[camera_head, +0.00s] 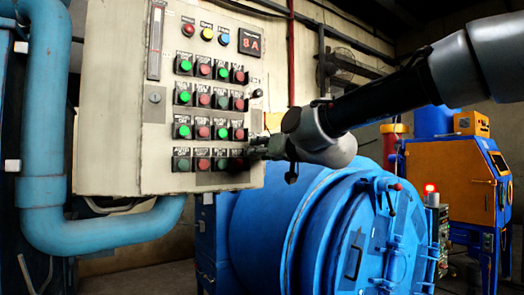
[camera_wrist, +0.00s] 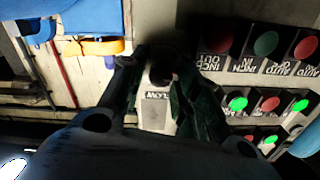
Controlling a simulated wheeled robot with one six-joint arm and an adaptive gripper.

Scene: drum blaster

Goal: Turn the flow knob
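The flow knob (camera_wrist: 160,72) is a small dark knob in the wrist view, above a pale plate with an upside-down label (camera_wrist: 157,95) that seems to read FLOW. My gripper (camera_wrist: 159,80) has one dark finger on each side of the knob. The fingers are apart, with pale plate showing between them; contact with the knob is too dark to tell. In the head view my gripper (camera_head: 256,149) is at the lower right edge of the grey control panel (camera_head: 120,120), where it hides the knob.
Rows of green and red buttons (camera_head: 205,98) fill the panel left of my gripper; they also show at the right in the wrist view (camera_wrist: 268,105). Another dark knob (camera_head: 257,93) sits higher on the panel. A blue drum (camera_head: 300,225) stands below my arm.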

